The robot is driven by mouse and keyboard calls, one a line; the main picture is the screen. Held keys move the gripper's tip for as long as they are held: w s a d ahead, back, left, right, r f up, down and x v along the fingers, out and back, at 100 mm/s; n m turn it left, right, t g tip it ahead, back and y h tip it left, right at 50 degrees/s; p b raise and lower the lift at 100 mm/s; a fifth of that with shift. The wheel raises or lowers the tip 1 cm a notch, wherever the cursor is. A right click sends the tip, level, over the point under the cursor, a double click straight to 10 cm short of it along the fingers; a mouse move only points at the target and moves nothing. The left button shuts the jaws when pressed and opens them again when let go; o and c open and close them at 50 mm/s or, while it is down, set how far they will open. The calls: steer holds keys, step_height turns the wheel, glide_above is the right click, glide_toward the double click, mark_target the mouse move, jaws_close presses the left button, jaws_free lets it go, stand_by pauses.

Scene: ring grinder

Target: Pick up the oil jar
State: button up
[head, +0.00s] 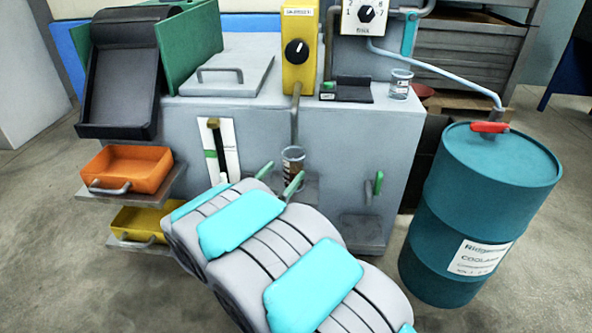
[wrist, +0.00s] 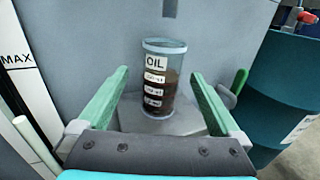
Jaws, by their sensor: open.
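The oil jar (wrist: 160,82) is a clear cylinder partly filled with dark brown liquid, with white labels, one reading OIL. It stands upright on a small grey ledge (wrist: 185,124) on the front of the grey machine. In the head view the jar (head: 292,158) shows just beyond my gripper (head: 279,178), its lower part hidden. In the wrist view my gripper (wrist: 155,88) is open, with one green finger left of the jar and one right of it. Gaps show between the fingers and the jar. The gripper holds nothing.
A teal coolant drum (head: 482,215) stands right of the machine (head: 330,130). An orange tray (head: 128,168) and a yellow tray (head: 140,222) sit at the left. A second small jar (head: 400,84) is on the machine top. A green lever (head: 378,184) stands right of the oil jar.

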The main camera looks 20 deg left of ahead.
mark_target(289, 167)
steer(key=shift+w+d+f, duration=0.2)
steer(key=shift+w, duration=0.7)
steer(key=shift+w+d+f, duration=0.15)
steer(key=shift+w+d, duration=0.1)
steer(key=shift+w, duration=0.65)
steer(key=shift+w+d+f, duration=0.2)
steer(key=shift+w, duration=0.7)
jaws_close()
steer(key=shift+r, duration=0.1)
steer(key=shift+r, duration=0.75)
steer(key=s+a, duration=0.3)
steer(key=s, duration=1.5)
steer(key=w+d+m+g+h+p, duration=0.1)
steer(key=w+d+m+h+p, duration=0.15)
steer(key=w+d, duration=0.6)
steer(key=w+d+m+g+h+p, duration=0.15)
steer(key=w+d+h, duration=0.35)
steer(key=d, duration=0.7)
steer(key=w+d+m+g+h, duration=0.1)
steer(key=d, duration=0.6)
steer(key=w+d+f+m+g+h+p, duration=0.1)
steer(key=w+d+m+g, duration=0.1)
steer(key=d, duration=0.5)
steer(key=w+d+m+g+h+p, duration=0.1)
steer(key=d+h, duration=0.1)
steer(key=d, duration=0.5)
steer(key=shift+w+d+f+m, duration=0.15)
steer(key=shift+w+m, duration=0.15)
steer(key=shift+w, duration=0.1)
